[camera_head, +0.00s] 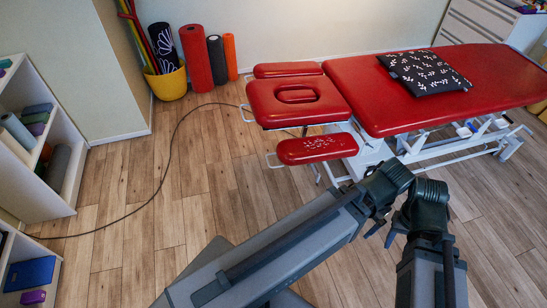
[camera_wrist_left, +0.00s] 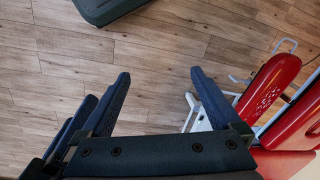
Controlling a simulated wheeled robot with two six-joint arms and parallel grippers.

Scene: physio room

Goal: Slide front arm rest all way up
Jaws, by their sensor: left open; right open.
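The front arm rest (camera_head: 317,149) is a red padded piece with pale markings, at the near side of the table's head end. It sits apart from the head section (camera_head: 297,101). In the left wrist view the same front arm rest (camera_wrist_left: 268,87) is at the right, on a white metal frame. My left gripper (camera_wrist_left: 160,75) is open and empty above the floor, left of the arm rest and apart from it. My right gripper (camera_head: 412,228) is open, right of and nearer than the arm rest, touching nothing that I can see; its fingertips are partly hidden.
The red treatment table (camera_head: 440,85) carries a black patterned cushion (camera_head: 425,72). The far arm rest (camera_head: 288,69) is behind the head section. A yellow bucket (camera_head: 168,84) and rolled mats (camera_head: 196,58) stand by the wall. A cable (camera_head: 160,185) crosses the floor. Shelves (camera_head: 40,150) stand left.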

